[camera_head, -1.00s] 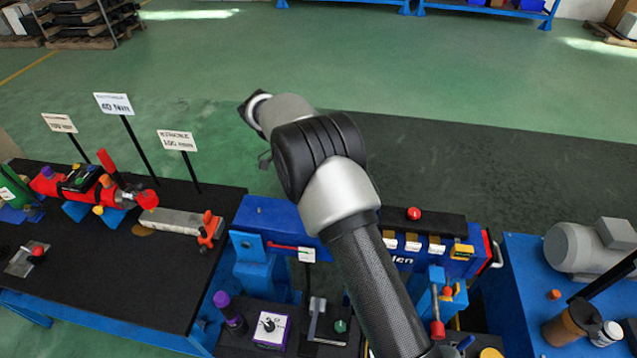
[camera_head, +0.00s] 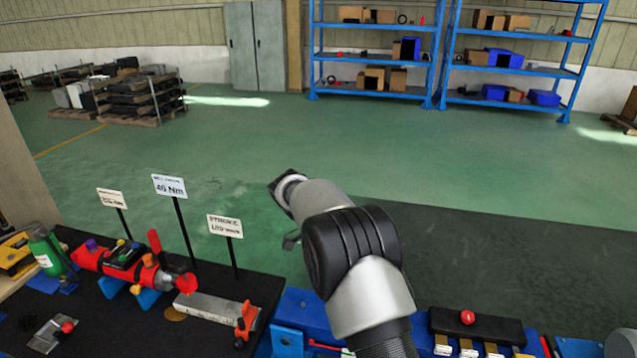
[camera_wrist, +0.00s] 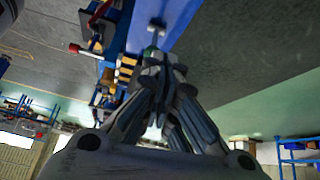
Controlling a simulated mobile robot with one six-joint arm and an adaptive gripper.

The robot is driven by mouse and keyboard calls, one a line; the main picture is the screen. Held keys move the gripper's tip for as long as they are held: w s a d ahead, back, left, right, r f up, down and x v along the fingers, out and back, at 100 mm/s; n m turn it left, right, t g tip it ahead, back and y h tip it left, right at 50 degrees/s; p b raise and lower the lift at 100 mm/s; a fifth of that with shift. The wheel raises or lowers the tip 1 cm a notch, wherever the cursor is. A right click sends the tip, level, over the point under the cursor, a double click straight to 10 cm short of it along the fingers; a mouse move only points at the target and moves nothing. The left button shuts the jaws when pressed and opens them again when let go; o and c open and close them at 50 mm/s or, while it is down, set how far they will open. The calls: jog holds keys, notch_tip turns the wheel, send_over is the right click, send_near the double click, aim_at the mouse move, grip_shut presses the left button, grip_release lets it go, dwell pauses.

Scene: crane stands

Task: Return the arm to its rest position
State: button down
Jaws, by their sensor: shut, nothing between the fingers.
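My arm rises from the bottom of the head view and bends at a black elbow joint, with its forearm pointing up and left over the green floor. Only a small part of my gripper (camera_head: 290,241) shows there, below the forearm, and the rest is hidden. In the wrist view my gripper (camera_wrist: 163,70) is in the middle, its grey fingers drawn together and empty. Behind it in that view is the blue bench unit (camera_wrist: 172,22), seen tilted. The fingers appear clear of it, though the gap is hard to judge.
A black-topped bench (camera_head: 110,325) at left holds a red tool (camera_head: 130,265), a grey bar (camera_head: 215,308) and several upright signs (camera_head: 225,227). A red button (camera_head: 467,317) is right of my arm. Blue shelves (camera_head: 372,56) stand far back. The floor between is open.

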jog(key=s+d+r+n+t+y+b, duration=0.35)
jog(key=s+r+n, duration=0.65)
jog(key=s+r, duration=0.55)
jog(key=s+f+n+t+y+b, duration=0.1)
jog(key=s+f+n, duration=0.2)
jog(key=s, duration=0.7)
jog(key=s+f+n+t+y+b, duration=0.1)
jog(key=s+f+n+b, duration=0.1)
jog(key=s+n, duration=0.4)
jog(key=s+f, duration=0.1)
jog(key=s, duration=0.3)
jog(key=shift+s+a+f+n+y, duration=0.2)
jog(key=shift+s+a+n+y, duration=0.15)
jog(key=shift+s+n, duration=0.05)
jog(key=shift+t, duration=0.25)
